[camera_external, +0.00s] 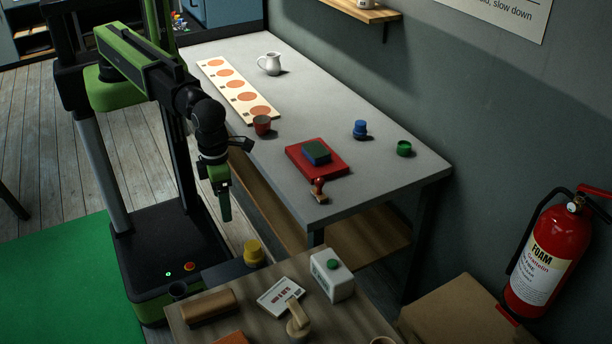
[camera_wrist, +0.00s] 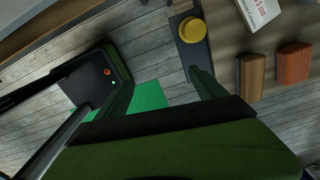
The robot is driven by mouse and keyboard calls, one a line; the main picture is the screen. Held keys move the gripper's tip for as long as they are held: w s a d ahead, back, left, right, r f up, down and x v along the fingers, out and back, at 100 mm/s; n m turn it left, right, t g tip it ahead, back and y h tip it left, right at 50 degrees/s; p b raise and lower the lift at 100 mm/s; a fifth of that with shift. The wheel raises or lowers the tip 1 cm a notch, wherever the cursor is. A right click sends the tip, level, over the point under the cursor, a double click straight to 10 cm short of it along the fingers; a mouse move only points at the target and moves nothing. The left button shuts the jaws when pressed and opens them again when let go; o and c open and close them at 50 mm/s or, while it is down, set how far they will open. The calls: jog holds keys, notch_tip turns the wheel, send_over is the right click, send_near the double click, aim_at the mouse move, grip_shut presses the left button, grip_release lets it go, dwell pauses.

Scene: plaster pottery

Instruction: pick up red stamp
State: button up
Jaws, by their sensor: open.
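The red stamp (camera_external: 318,187), with a red handle and a tan base, stands near the front edge of the grey table, just in front of a red pad (camera_external: 300,163). My gripper (camera_external: 224,207) hangs pointing down to the left of the table, well apart from the stamp. In the wrist view my gripper (camera_wrist: 162,90) shows its two green fingers spread apart with nothing between them. The stamp does not show in the wrist view.
A yellow piece (camera_external: 253,252) sits near my base.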

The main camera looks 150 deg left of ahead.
jog(key=w+a+r+m+p, duration=0.1)
jog(key=w+a+r, duration=0.1)
jog(key=a, duration=1.2)
jog(key=r+n+p, duration=0.1)
jog(key=n+p, duration=0.1)
jog(key=n, duration=0.1)
send_over(319, 189)
jog(key=f+b, duration=0.5)
jog(key=b, duration=0.1)
jog(key=f+b, duration=1.2)
jog(key=shift+s+a+f, duration=0.2)
jog(key=shift+s+a, duration=0.1)
jog(key=shift+s, duration=0.1)
jog(key=shift+r, duration=0.2)
jog(key=c, duration=1.5)
